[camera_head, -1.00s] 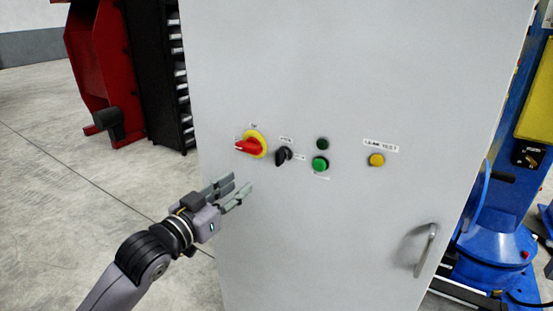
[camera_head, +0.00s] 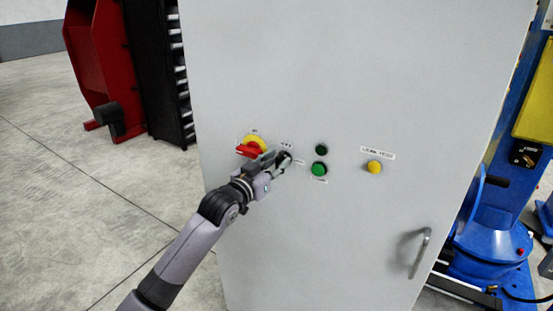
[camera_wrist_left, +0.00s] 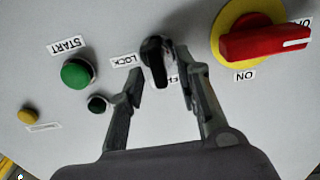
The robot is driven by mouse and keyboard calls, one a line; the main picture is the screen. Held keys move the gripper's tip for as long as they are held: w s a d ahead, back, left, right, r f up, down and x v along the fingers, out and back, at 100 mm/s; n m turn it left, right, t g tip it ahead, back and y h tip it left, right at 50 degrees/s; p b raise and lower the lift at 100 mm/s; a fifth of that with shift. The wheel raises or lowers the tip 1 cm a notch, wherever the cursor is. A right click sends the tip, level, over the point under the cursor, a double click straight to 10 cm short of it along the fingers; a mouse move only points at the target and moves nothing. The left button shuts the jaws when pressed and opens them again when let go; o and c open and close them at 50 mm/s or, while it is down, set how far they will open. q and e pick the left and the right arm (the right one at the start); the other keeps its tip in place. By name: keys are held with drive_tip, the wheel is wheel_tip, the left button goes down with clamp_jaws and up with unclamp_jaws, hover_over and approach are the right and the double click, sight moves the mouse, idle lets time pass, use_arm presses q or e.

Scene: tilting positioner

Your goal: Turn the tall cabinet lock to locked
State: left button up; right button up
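The tall cabinet (camera_head: 330,230) is light grey and fills the middle of the head view. Its lock is a small black knob (camera_wrist_left: 154,60), seen in the left wrist view beside a label reading LOCK; a second label is partly covered by a finger. In the head view my left gripper (camera_head: 284,160) is at the knob and mostly hides it. In the left wrist view my left gripper (camera_wrist_left: 160,75) is open, with one finger on each side of the knob and gaps visible. My right gripper is not in view.
A red rotary switch on a yellow disc (camera_wrist_left: 232,32) is close beside the gripper. A green START button (camera_wrist_left: 76,73), a small dark green light (camera_wrist_left: 97,104) and a yellow button (camera_head: 374,167) are on the panel. A door handle (camera_head: 420,252) is lower right.

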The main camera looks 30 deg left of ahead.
use_arm(q)
drive_tip(key=shift+w, duration=0.2)
clamp_jaws()
idle(0.3)
